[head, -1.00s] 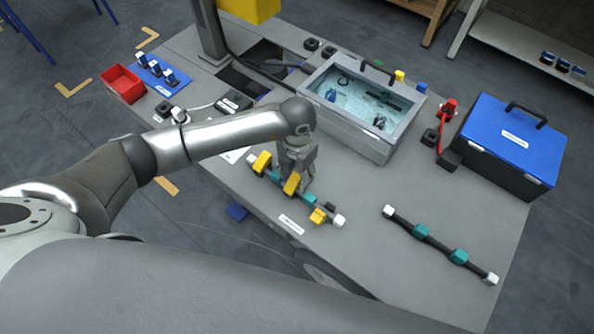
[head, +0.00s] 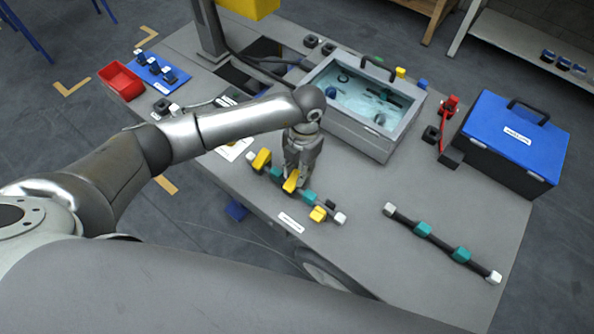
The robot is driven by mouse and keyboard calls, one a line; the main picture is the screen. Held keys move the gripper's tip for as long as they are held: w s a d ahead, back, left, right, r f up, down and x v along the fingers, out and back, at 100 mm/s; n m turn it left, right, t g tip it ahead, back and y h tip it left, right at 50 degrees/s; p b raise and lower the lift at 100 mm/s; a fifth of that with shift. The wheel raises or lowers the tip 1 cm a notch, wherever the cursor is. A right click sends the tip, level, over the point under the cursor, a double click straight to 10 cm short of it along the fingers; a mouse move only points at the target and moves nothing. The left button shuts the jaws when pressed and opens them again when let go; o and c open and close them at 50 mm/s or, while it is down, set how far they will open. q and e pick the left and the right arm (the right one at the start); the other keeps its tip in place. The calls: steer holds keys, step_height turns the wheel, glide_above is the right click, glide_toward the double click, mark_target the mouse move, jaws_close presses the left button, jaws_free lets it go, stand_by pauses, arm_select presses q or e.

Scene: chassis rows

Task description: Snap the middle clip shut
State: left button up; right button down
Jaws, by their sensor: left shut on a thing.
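The near-left chassis row is a dark bar with white ends (head: 341,218), teal blocks and several yellow clips. The middle yellow clip (head: 290,182) stands tilted up on the bar. My left gripper (head: 296,178) points down over it, shut on it, with its fingers partly hiding the clip and the bar. The left yellow clip (head: 262,159) also stands up from the bar. The right yellow clip (head: 318,214) lies lower at the bar's near end. My right gripper is out of view.
A second bar with teal blocks (head: 461,254) lies at the right. A clear-lidded grey case (head: 372,145) and a blue-lidded toolbox (head: 512,135) stand behind. A red bin (head: 122,84) is at the far left. The table (head: 400,185) is bare between the bars.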

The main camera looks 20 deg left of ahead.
arm_select(q)
steer(key=shift+w+f+g+b, duration=0.2)
steer(key=shift+f+g+b, duration=0.2)
steer(key=shift+b, duration=0.05)
steer(key=shift+r, duration=0.1)
steer(key=o, duration=1)
steer(key=shift+d, duration=0.1)
steer(key=v, duration=1.2)
steer(key=shift+w+d, duration=0.2)
